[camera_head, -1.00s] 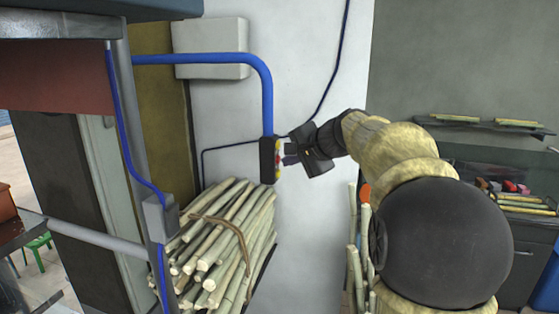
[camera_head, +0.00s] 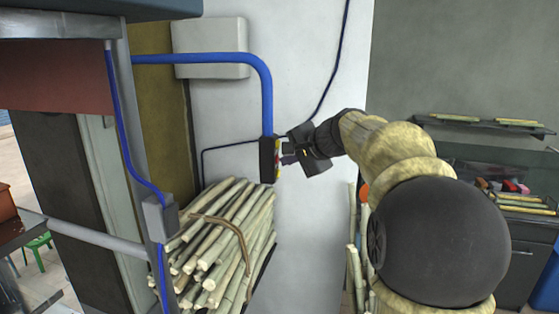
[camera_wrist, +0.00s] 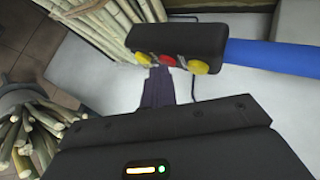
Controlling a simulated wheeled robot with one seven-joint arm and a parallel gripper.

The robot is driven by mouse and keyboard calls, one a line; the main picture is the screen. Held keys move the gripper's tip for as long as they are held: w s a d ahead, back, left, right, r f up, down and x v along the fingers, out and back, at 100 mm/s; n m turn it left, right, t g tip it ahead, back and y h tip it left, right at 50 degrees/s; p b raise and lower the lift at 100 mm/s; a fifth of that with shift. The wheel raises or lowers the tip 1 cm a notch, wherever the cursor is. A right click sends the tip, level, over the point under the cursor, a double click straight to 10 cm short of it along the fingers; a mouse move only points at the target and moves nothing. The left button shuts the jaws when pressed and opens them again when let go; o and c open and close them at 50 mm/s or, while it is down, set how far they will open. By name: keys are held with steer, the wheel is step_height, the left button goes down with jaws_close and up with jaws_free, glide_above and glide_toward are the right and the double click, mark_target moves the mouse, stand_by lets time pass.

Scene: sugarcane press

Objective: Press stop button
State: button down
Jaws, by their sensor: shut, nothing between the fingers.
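In the wrist view the same box (camera_wrist: 178,43) shows a red button (camera_wrist: 163,60) between two yellow buttons, one at the box's end (camera_wrist: 143,57) and one nearer the pipe (camera_wrist: 198,66). My gripper (camera_head: 285,154) is shut and empty, pointing at the box's button side. In the wrist view its dark fingertips (camera_wrist: 158,74) are just below the red button, very close; I cannot tell whether they touch. In the head view the gripper partly hides the buttons.
A shelf with a glass case (camera_head: 500,170) is at right.

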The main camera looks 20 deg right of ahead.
steer(key=shift+s+d, duration=0.45)
steer(key=shift+d, duration=0.15)
steer(key=shift+b, duration=0.3)
steer(key=s+d, duration=0.1)
steer(key=s+d+b, duration=0.1)
steer(key=d, duration=0.2)
steer(key=shift+s+d, duration=0.1)
steer(key=shift+s, duration=0.3)
steer(key=s+a+f+n+g+h, duration=0.1)
steer(key=s+a+f+n+g, duration=0.2)
steer(key=f, duration=0.7)
steer(key=s+a+f+n+g+h, duration=0.15)
steer(key=s+a+f, duration=0.3)
steer(key=f, duration=0.55)
steer(key=s+a+f+n+g+h, duration=0.1)
steer(key=s+a+f+n, duration=0.1)
steer(key=s+f+n, duration=0.2)
steer(key=s+a+f+n+g, duration=0.2)
steer(key=s+a+f+n, duration=0.1)
steer(key=s+f, duration=0.7)
steer(key=shift+s+a+n+h, duration=0.35)
